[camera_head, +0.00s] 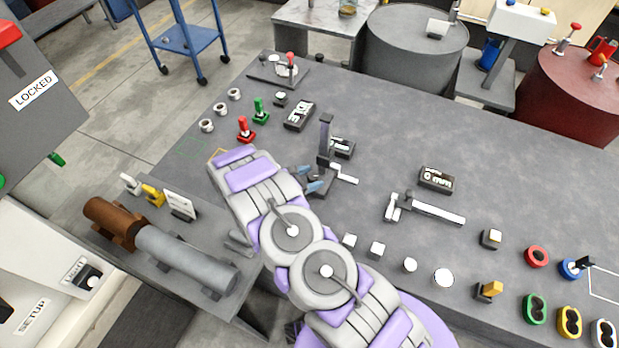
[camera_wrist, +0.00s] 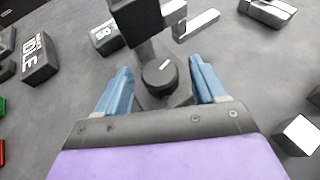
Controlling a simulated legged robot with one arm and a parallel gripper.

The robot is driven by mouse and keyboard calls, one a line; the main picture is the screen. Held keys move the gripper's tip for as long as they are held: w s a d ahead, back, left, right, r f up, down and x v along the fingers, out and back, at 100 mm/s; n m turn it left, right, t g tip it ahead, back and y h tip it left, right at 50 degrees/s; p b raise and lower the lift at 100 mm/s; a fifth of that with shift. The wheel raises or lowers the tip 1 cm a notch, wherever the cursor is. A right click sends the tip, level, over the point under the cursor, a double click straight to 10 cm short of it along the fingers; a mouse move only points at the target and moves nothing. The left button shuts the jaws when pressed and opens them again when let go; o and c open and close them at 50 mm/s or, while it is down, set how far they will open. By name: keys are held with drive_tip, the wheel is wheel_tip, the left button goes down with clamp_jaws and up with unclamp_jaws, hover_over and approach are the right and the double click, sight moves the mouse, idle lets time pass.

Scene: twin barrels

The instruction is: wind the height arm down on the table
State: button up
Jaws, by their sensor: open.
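A height stand with a dark upright column (camera_head: 325,140) and a light metal arm (camera_head: 343,175) stands near the middle of the grey table (camera_head: 400,120). The wrist view shows its column (camera_wrist: 138,20), its arm (camera_wrist: 195,24) and a round black knob (camera_wrist: 160,76) with a light mark on top. My gripper (camera_wrist: 160,85) is open, with one blue finger on each side of the knob. Gaps show between the fingers and the knob, so it is not gripped. In the head view my gripper (camera_head: 312,183) is beside the base of the stand, partly covering it.
A small display (camera_head: 342,147) sits just behind the stand.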

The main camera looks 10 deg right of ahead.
drive_tip(key=shift+a, duration=0.1)
drive_tip(key=shift+c, duration=0.2)
drive_tip(key=shift+c, duration=0.8)
drive_tip(key=c, duration=0.9)
drive_tip(key=shift+o, duration=0.2)
drive_tip(key=shift+n+t, duration=0.4)
drive_tip(key=shift+t, duration=0.1)
